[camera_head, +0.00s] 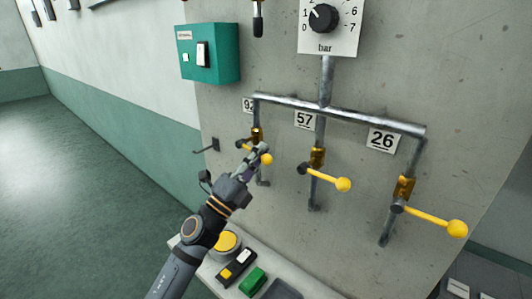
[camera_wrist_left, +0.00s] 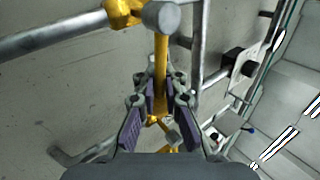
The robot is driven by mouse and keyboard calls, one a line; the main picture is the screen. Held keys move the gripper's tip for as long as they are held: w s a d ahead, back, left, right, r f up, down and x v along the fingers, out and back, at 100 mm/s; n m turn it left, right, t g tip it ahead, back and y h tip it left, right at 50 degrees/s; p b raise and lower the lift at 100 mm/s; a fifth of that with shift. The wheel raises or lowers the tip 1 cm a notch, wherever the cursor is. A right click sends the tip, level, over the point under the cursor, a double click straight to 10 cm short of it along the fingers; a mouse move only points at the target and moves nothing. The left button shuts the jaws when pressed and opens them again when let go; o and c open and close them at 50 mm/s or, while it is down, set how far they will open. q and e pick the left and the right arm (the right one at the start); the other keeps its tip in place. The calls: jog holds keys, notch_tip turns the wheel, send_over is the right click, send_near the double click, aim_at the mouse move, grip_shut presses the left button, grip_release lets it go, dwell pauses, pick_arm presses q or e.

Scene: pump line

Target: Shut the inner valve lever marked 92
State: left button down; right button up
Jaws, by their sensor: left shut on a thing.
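The valve lever marked 92 is yellow with a round knob (camera_head: 266,159), below the label 92 (camera_head: 248,105) on the wall. It points right and slightly down, across its pipe. My left gripper (camera_head: 256,152) is shut on this lever, near the knob. In the left wrist view the yellow lever (camera_wrist_left: 160,72) runs from its round grey pivot (camera_wrist_left: 161,16) down between the two fingers of my gripper (camera_wrist_left: 159,100). In the head view the gripper hides part of the lever. My right gripper is not in view.
Levers at 57 (camera_head: 343,184) and 26 (camera_head: 456,228) also stick out to the right. A shared pipe (camera_head: 340,113) and gauge (camera_head: 331,22) sit above. A teal box (camera_head: 221,68) and a hook (camera_head: 205,149) are to the left. A ledge below carries a yellow button (camera_head: 227,241).

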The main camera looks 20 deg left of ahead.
pick_arm(q)
jog(key=shift+r+n+t+y+p, duration=0.3)
jog(key=shift+n+y+p, duration=0.25)
jog(key=shift+n, duration=0.35)
jog(key=shift+n+y, duration=0.45)
jog(key=shift+n, duration=0.15)
jog(key=c, duration=1.5)
grip_release()
jog(key=shift+s+a+r, duration=0.1)
jog(key=shift+s+r, duration=0.05)
jog(key=shift+o, duration=0.2)
